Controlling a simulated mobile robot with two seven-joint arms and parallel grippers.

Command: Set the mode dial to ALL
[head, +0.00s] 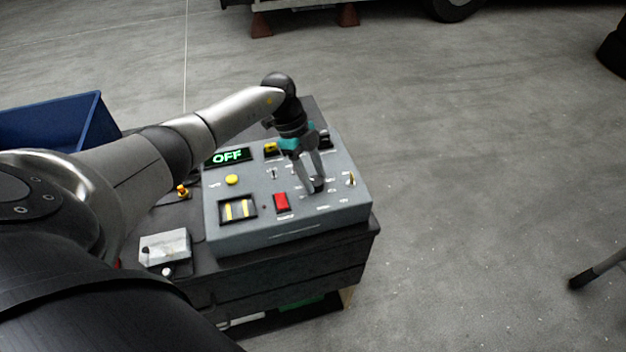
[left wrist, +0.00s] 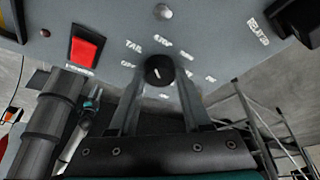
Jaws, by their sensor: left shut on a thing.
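The mode dial (left wrist: 159,69) is a round black knob with a short white mark, on a grey control panel (head: 225,218). White labels ring it; TAIL and OFF can be made out at its left, others are too blurred to read. Which label the mark points to I cannot tell. In the head view the dial (head: 318,184) sits between my fingertips and is partly hidden. My left gripper (head: 316,188) reaches down from above and is shut on the dial, one finger on each side. The green display (head: 228,156) reads OFF.
The panel also carries a red rocker switch (head: 281,203), a yellow button (head: 232,180), a window with yellow bars (head: 238,209) and small toggles. A light grey box (head: 165,247) lies left of it on the dark bench. A blue bin (head: 75,122) stands behind left. Floor at right is mostly clear.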

